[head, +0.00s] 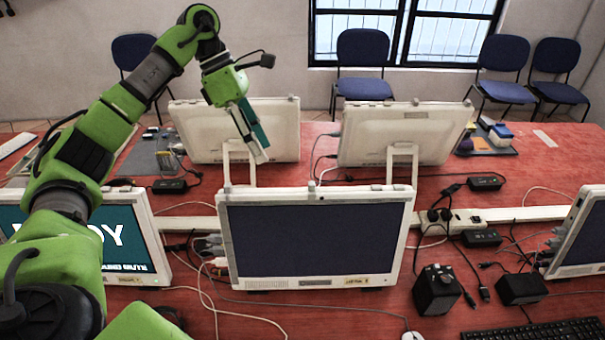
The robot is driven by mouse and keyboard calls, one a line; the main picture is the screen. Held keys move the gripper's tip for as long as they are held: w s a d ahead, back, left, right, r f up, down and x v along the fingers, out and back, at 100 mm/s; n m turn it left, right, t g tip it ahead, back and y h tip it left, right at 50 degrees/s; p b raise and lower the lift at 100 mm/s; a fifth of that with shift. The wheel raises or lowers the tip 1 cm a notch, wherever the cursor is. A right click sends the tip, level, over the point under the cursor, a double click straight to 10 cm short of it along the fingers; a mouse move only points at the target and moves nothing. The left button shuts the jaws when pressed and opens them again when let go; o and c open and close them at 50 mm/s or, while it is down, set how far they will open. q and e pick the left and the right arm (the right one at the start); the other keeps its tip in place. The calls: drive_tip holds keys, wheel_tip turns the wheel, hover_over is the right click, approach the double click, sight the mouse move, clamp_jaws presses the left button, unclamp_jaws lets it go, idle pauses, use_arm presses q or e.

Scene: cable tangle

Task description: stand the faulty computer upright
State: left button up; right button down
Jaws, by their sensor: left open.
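Several white all-in-one computers stand on the red table. The front middle computer (317,236) has a dark screen and stands upright. The front left computer (122,240) shows a lit teal screen with white letters, partly hidden by my left arm. Another dark-screened one (580,240) is cut off at the right edge. Two more, back left (282,125) and back right (365,135), show their backs. I cannot tell which is the faulty one. My left gripper (258,148) is open and empty, pointing down in front of the back left computer. My right gripper is not in view.
A black box (437,290) and another (521,289) stand front right, near a keyboard (540,333). Loose cables, adapters (483,238) and a power strip (465,217) lie between the computers. Trays with small items lie at the back. Blue chairs (363,62) stand behind the table.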

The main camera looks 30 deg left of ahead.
use_arm(q)
drive_tip(key=p, duration=0.2)
hover_over(283, 190)
drive_tip(key=s+a, duration=0.1)
drive_tip(key=a, duration=0.2)
wheel_tip(283, 190, down, 5)
drive_tip(key=shift+d, duration=0.15)
drive_tip(key=x, duration=0.2)
drive_tip(key=p+x, duration=0.1)
drive_tip(key=x, duration=0.3)
drive_tip(key=shift+w+f+p, duration=0.15)
drive_tip(key=shift+w+p, duration=0.2)
drive_tip(key=shift+p, duration=0.05)
drive_tip(key=shift+x, duration=0.75)
drive_tip(key=shift+c, duration=0.7)
clamp_jaws()
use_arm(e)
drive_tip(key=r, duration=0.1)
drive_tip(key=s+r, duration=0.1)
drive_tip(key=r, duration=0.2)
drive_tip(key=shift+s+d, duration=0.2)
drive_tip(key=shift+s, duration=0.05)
